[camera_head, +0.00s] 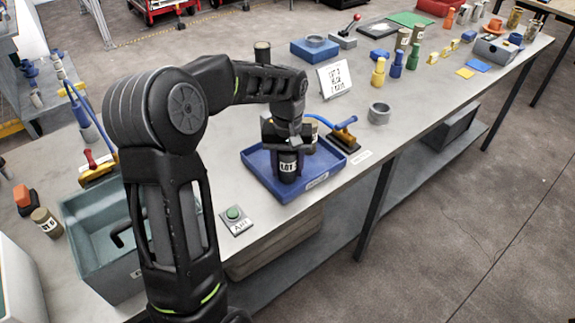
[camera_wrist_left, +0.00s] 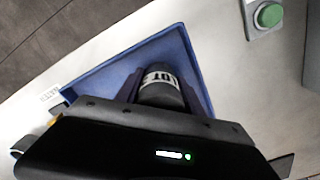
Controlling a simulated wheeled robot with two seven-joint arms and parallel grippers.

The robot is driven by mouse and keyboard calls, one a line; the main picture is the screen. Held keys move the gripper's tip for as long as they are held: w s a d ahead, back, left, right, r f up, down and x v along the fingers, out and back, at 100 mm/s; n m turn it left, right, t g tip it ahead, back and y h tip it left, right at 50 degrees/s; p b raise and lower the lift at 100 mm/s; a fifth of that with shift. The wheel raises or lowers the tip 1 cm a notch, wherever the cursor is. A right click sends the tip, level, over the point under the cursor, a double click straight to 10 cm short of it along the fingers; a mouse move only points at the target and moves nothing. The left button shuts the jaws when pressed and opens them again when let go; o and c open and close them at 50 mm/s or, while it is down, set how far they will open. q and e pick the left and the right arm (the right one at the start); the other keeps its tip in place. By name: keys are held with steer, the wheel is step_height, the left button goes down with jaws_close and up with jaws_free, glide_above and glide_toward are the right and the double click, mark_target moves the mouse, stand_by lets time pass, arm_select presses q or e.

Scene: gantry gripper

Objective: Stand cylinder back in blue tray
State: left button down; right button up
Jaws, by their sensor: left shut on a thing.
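A dark cylinder with a white LOT label (camera_head: 287,166) stands roughly upright in or just above the blue tray (camera_head: 262,180). I cannot tell whether its base touches the tray floor. My left gripper (camera_head: 287,148) comes down from above and is shut around the cylinder's upper part. In the left wrist view the cylinder (camera_wrist_left: 160,82) sits between the fingers of my left gripper (camera_wrist_left: 162,90), with the blue tray (camera_wrist_left: 110,65) around it. Another cylinder is partly hidden behind the gripper in the tray. My right gripper is not in view.
A green button box (camera_head: 236,219) stands in front of the tray. A grey-blue bin (camera_head: 85,215) is at the left. A lettered sign (camera_head: 335,78), a grey ring (camera_head: 379,113) and a blue-handled tool (camera_head: 344,137) are close by. Several coloured parts fill the table's far right.

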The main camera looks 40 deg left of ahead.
arm_select(q)
steer(key=shift+f, duration=0.15)
steer(key=c, duration=0.7)
jaws_free()
step_height(320, 180, up, 12)
steer(key=shift+r+b, duration=0.2)
steer(key=shift+b, duration=0.15)
